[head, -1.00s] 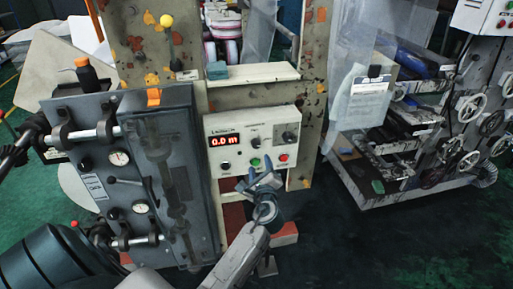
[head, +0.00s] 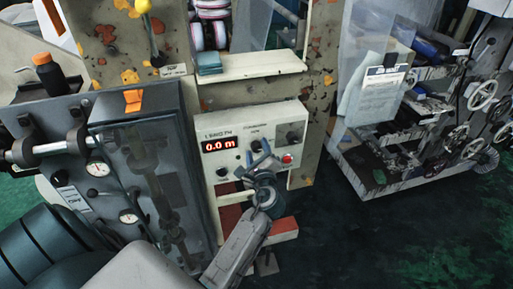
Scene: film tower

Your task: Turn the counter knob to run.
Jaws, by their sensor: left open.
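The counter box (head: 235,130) is a cream panel with a red display (head: 219,146) reading 0.0 m. A dark square-plated knob (head: 293,137) sits at its upper right, and a small dark knob (head: 255,146) sits near its middle. The labels are too small to read, so I cannot tell which setting either knob points to. My left gripper (head: 259,158) is open and empty in front of the panel's lower middle, its fingertips just below the small knob. I cannot tell whether it touches the panel. My right gripper is not in view.
A red button (head: 287,158) is right of my gripper, and a black button (head: 222,172) is at the panel's lower left. A grey cabinet (head: 150,150) with gauges stands close on the left. A shelf (head: 250,66) juts out above. Dark floor (head: 350,235) is free on the right.

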